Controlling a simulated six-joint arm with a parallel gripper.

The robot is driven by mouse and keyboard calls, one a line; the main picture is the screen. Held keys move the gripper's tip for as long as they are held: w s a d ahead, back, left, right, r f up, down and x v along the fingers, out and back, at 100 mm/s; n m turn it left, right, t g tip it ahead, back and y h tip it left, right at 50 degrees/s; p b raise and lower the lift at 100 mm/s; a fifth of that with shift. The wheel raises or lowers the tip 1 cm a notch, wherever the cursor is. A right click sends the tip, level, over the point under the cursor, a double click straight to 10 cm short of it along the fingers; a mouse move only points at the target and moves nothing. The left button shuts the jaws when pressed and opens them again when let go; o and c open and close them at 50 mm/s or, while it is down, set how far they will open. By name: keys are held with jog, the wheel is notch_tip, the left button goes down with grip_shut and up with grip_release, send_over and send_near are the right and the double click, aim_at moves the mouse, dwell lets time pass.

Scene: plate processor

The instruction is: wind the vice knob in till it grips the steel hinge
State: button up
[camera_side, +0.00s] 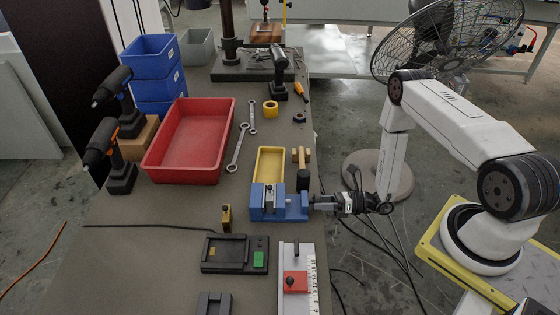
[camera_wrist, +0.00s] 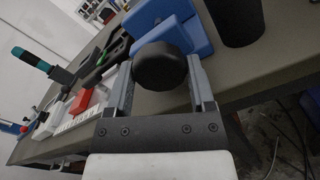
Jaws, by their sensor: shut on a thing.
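The blue vice (camera_side: 268,207) stands near the right edge of the bench, and its blue body also shows in the wrist view (camera_wrist: 165,22). A small grey metal piece, which looks like the steel hinge (camera_side: 269,196), stands at the vice jaws; I cannot tell whether the jaws touch it. My gripper (camera_side: 318,203) reaches in from the right at the knob end of the vice. In the wrist view the round black knob (camera_wrist: 160,66) lies between the two fingers of my gripper (camera_wrist: 160,80), which is shut on it.
A yellow tray (camera_side: 257,164) and a black cylinder (camera_side: 303,180) stand close behind the vice. A black fixture (camera_side: 222,268) and a white scale with a red block (camera_side: 295,284) lie in front. A large red bin (camera_side: 148,165) stands to the left.

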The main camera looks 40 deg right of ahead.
dwell(0.4)
jog(key=o, duration=1.2)
jog(key=shift+s+d, duration=0.1)
jog(key=shift+v, duration=3.8)
